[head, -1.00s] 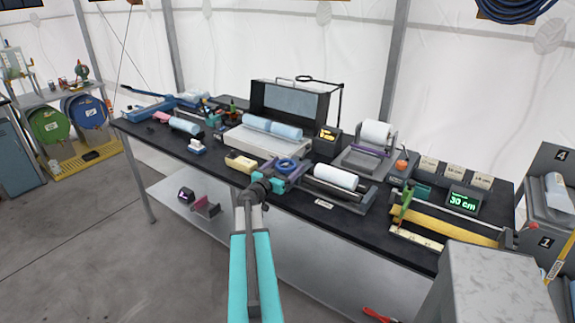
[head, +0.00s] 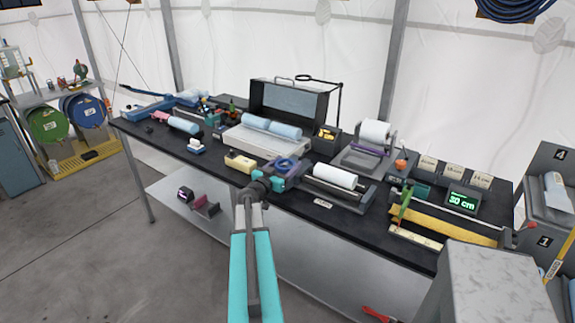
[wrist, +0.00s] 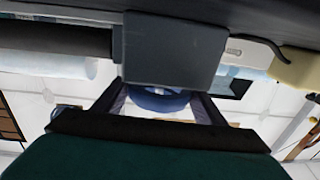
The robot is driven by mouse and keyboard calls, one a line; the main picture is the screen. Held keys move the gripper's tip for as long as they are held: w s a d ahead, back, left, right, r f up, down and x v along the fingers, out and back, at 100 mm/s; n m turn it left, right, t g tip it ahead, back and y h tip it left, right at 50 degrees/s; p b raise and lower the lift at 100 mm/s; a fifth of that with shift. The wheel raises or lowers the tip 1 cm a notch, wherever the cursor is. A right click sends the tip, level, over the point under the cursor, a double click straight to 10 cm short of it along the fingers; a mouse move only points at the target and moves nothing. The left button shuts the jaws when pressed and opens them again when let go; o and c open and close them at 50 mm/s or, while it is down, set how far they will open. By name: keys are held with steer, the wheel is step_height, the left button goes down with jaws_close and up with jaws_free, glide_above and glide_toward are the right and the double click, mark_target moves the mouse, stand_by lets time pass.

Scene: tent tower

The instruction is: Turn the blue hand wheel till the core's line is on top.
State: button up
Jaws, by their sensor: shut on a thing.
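The blue hand wheel (head: 286,164) is at the left end of the roller stand on the black bench. It also shows in the wrist view (wrist: 150,101), between my two fingers and partly hidden by a grey block. My gripper (head: 281,173) is shut on the wheel. The white core (head: 335,176) lies on the stand just right of the wheel. I cannot make out a line on it in the head view.
A yellow block (head: 240,161) lies just left of my gripper. A purple-barred roll holder (head: 364,158) is behind the core. A green display (head: 462,201) stands to the right.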

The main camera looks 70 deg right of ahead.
steer(key=shift+m+g+p, duration=0.5)
steer(key=shift+g+p, duration=0.3)
steer(key=shift+p, duration=0.3)
steer(key=shift+m+g+y+p, duration=0.4)
steer(key=shift+m+g+p, duration=0.1)
steer(key=shift+g+p, duration=0.2)
steer(key=shift+f+m+g+y+p, duration=0.1)
steer(key=shift+m+g+y+p, duration=0.4)
steer(key=shift+m+g+p, duration=0.55)
steer(key=shift+a+m+g+y, duration=0.1)
steer(key=shift+m+g+y, duration=0.85)
steer(key=shift+g, duration=0.6)
steer(key=shift+s+a+m+g+y, duration=0.1)
steer(key=shift+m+g+y, duration=0.6)
steer(key=shift+g+y, duration=0.25)
steer(key=shift+s+a, duration=0.1)
steer(key=o, duration=1)
steer(key=shift+p, duration=0.3)
steer(key=shift+o, duration=0.2)
